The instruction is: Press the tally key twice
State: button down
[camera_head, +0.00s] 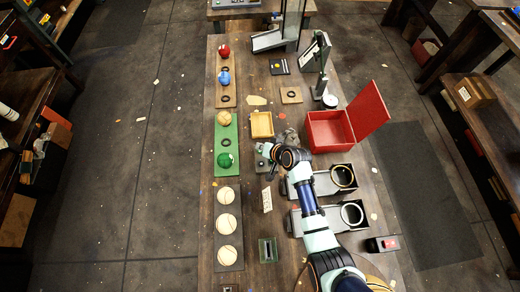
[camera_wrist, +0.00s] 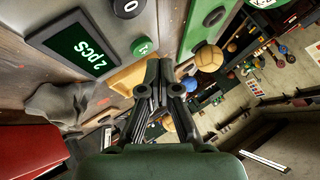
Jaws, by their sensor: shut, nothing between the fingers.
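A grey panel (camera_wrist: 105,20) in the wrist view bears a dark display (camera_wrist: 82,47) with green characters that look like "2PCS". A round green key (camera_wrist: 143,46) marked "1" and a dark round key (camera_wrist: 129,7) marked "0" sit beside the display. My gripper (camera_wrist: 161,66) is shut and empty, its fingertips close to the green key; I cannot tell whether they touch it. In the head view my gripper (camera_head: 266,150) is over the panel (camera_head: 261,163), which it and the wrist partly hide.
A yellow tray (camera_head: 262,125) stands just behind, and a grey crumpled lump (camera_wrist: 62,103) is near the panel. An open red box (camera_head: 330,131) stands to the right.

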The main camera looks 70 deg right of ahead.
jog(key=shift+r+p, duration=2.5)
jog(key=shift+r, duration=0.1)
jog(key=shift+f, duration=0.1)
